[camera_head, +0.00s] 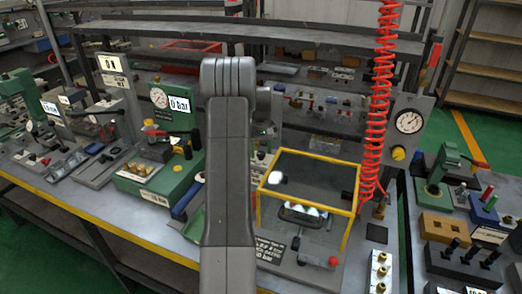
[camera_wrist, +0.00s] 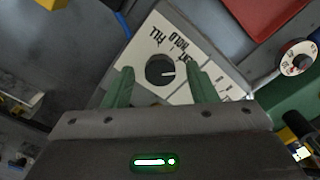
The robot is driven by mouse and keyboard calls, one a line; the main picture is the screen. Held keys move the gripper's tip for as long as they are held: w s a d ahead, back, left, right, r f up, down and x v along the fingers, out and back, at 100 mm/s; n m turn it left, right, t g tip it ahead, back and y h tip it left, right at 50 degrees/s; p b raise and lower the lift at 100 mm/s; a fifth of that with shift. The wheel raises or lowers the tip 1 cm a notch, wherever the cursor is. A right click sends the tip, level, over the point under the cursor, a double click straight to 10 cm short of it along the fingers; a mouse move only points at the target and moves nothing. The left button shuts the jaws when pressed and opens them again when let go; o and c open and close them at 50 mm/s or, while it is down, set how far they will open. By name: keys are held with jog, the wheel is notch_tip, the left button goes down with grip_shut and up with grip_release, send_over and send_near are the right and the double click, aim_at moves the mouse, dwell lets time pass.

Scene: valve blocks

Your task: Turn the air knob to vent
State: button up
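The air knob (camera_wrist: 160,70) is a round black knob with a white pointer line, set on a white label plate (camera_wrist: 150,35) in the wrist view. The plate reads upside down FILL and HOLD, with a third word partly hidden by a finger. The pointer line faces right in the picture. My gripper (camera_wrist: 163,88) is open, with one green finger on each side of the knob and visible gaps between fingers and knob. In the head view my arm covers the middle, and I cannot make out the knob or gripper there.
A white dial with a red centre (camera_wrist: 297,58) lies right of the plate. In the head view, a yellow-framed guard box (camera_head: 350,208) and a coiled red hose (camera_head: 378,90) stand right of my arm. A green block (camera_head: 150,180) with a "0 bar" display (camera_head: 180,105) stands left.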

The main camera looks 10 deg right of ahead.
aim_at(261, 153)
notch_tip(261, 153, up, 14)
jog(key=b, duration=0.1)
dwell(0.5)
jog(key=shift+f, duration=0.2)
notch_tip(261, 153, down, 14)
jog(key=shift+r+p, duration=0.1)
jog(key=shift+p, duration=0.4)
jog(key=shift+r, duration=0.15)
